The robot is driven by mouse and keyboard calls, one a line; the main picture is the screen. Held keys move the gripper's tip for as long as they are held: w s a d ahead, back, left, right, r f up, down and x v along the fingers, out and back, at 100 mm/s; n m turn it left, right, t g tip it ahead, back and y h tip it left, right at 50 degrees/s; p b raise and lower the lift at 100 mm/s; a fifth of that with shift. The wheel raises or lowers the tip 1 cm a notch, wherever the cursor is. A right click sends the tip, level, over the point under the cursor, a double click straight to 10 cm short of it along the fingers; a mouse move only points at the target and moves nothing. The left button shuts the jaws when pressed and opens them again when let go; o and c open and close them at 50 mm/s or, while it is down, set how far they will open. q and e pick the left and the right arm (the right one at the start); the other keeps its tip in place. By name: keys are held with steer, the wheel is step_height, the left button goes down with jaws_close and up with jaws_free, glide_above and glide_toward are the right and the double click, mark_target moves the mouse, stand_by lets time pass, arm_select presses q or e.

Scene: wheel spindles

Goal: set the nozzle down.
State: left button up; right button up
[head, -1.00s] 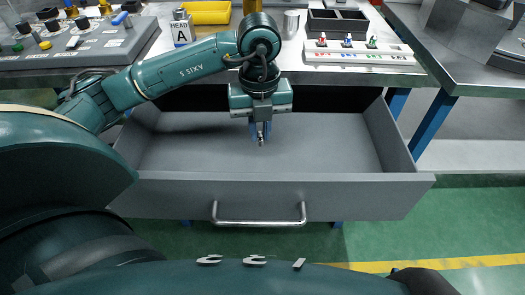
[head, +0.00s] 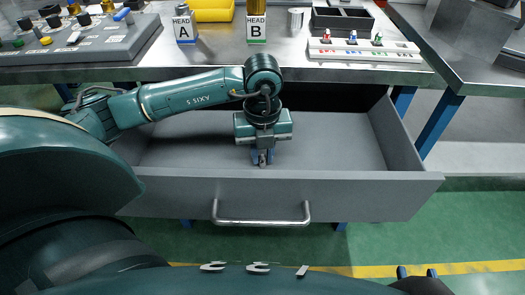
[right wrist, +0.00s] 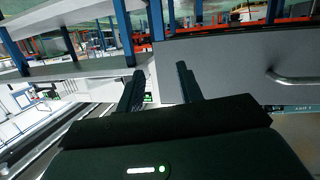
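My left gripper (head: 262,157) points straight down inside the open grey drawer (head: 330,192), just behind its front wall in the head view. My right gripper (head: 417,272) is at the bottom right of the head view, away from the drawer. The right wrist view shows its two fingers (right wrist: 160,85) apart with nothing between them.
The drawer floor is otherwise bare where visible. On the table above stand the HEAD A block (head: 184,28), the HEAD B block (head: 256,28), a yellow bin (head: 211,10), a metal cup (head: 295,18), a black tray (head: 342,20) and a white rack (head: 362,49). A control panel (head: 95,42) lies left.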

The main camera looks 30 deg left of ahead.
arm_select(q)
steer(key=o, duration=0.3)
